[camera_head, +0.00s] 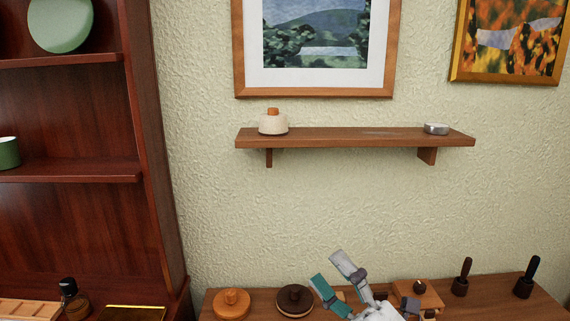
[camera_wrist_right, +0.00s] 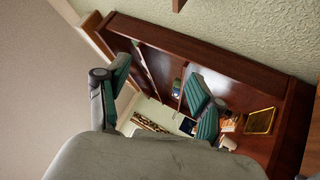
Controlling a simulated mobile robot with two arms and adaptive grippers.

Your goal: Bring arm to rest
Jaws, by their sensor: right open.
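My right gripper (camera_head: 326,268) is at the bottom centre of the head view, above the low wooden table, with its two fingers apart. One finger shows a teal inner pad; the other shows its grey back. Nothing is between the fingers. In the right wrist view the gripper (camera_wrist_right: 160,72) is also open, its teal pads spread and empty, with the bookcase beyond. The right arm is mostly below the picture edge. My left gripper is in neither view.
A wooden table (camera_head: 548,306) holds an orange round object (camera_head: 232,303), a dark round one (camera_head: 295,299) and two dark upright handles (camera_head: 462,278). Above, a wall shelf (camera_head: 350,140) carries a cream jar (camera_head: 273,124) and a small tin (camera_head: 436,129). A bookcase (camera_head: 150,120) stands left.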

